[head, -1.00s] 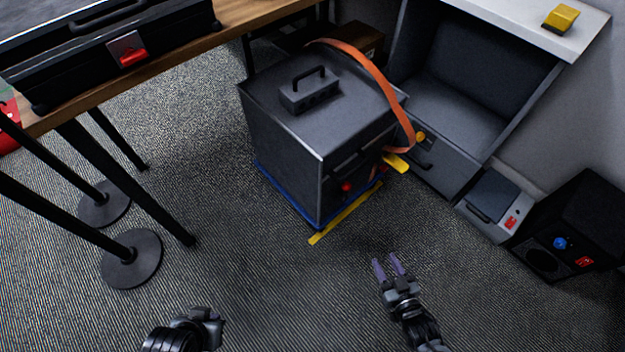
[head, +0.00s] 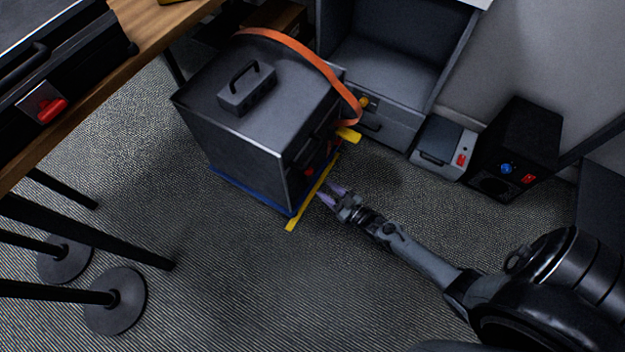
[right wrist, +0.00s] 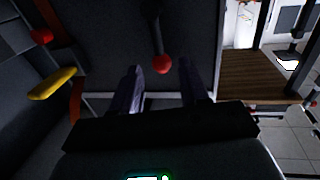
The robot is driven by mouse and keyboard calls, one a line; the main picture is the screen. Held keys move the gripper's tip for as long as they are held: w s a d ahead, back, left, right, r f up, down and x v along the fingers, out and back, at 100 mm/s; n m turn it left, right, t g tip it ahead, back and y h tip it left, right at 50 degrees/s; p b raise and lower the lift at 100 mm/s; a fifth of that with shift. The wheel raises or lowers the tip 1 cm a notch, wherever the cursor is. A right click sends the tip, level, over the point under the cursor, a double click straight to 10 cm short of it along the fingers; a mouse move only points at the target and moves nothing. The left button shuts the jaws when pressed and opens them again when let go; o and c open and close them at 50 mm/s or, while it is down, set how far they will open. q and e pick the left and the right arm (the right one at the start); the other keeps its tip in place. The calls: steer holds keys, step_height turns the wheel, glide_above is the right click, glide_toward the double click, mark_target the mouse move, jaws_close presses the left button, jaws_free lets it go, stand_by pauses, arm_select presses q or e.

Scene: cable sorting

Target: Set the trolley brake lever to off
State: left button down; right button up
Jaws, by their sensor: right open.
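The dark grey box-shaped trolley (head: 245,150) stands on a blue base on the carpet. A lever with a red ball knob (head: 309,172) shows on its near right face. In the right wrist view the lever's dark shaft hangs down to the red knob (right wrist: 162,64). My right gripper (head: 332,192) is open and empty, low beside that face. In the right wrist view its purple fingers (right wrist: 163,88) stand to either side of the knob; contact cannot be told. My left gripper is out of view.
A yellow strip (head: 312,195) lies along the trolley's base. An orange strap (head: 300,50) arches over the box. A yellow handle (right wrist: 52,83) and another red knob (right wrist: 41,37) show on the left. A black box (head: 517,145) stands right; the foreground carpet is clear.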

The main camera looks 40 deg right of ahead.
mark_target(309, 175)
steer(key=w+b, duration=0.2)
steer(key=w, duration=0.5)
steer(key=shift+a+b, duration=0.3)
steer(key=shift+w, duration=0.1)
jaws_close()
